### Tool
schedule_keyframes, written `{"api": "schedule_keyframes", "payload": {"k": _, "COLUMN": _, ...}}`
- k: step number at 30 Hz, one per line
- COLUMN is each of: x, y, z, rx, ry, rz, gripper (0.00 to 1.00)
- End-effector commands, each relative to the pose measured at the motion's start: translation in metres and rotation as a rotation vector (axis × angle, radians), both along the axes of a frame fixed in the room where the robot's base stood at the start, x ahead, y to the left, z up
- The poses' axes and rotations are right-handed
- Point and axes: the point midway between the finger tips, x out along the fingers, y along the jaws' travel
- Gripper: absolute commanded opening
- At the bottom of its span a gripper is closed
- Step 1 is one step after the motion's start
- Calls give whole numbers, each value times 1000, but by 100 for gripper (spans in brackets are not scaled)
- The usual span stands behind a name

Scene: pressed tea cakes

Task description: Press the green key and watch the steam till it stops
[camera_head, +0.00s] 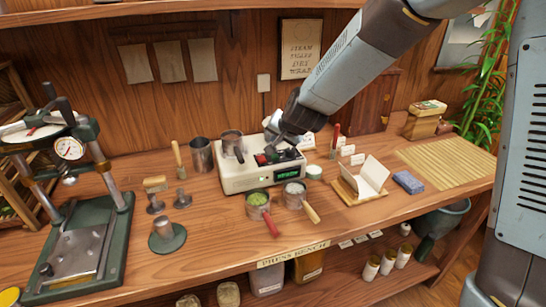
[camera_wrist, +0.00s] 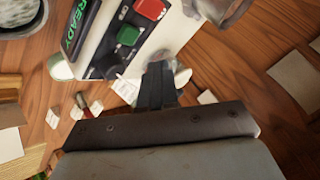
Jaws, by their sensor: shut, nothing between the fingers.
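The cream steamer box (camera_head: 240,181) stands mid-bench with a lit green display (camera_head: 287,173). In the wrist view the display (camera_wrist: 76,28) shows green letters, partly cut off, that look like "READY". The green key (camera_wrist: 129,35) sits on a dark panel beside the red key (camera_wrist: 150,8). My gripper (camera_wrist: 158,70) is shut and empty, its tips apart from the green key in the picture; the height gap cannot be told. A metal cup (camera_head: 232,142) stands on the box; I see no clear steam.
Two handled cups, one with green contents (camera_head: 258,199) and one pale (camera_head: 295,192), stand before the box. A metal canister (camera_head: 200,155) is at its left, a lever press (camera_head: 75,235) farther left. An open paper wrapper (camera_head: 365,180) lies right. Bench front centre is clear.

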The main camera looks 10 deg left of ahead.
Motion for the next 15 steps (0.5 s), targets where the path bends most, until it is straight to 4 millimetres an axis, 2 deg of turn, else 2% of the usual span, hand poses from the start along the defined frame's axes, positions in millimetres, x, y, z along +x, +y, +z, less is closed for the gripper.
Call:
{"api": "schedule_keyframes", "payload": {"k": 6, "x": 0, "y": -1, "z": -20, "rx": -2, "ry": 2, "rz": -2, "gripper": 0}}
{"api": "schedule_keyframes", "payload": {"k": 15, "x": 0, "y": 0, "z": -30, "rx": 1, "ry": 0, "rz": 0, "gripper": 0}}
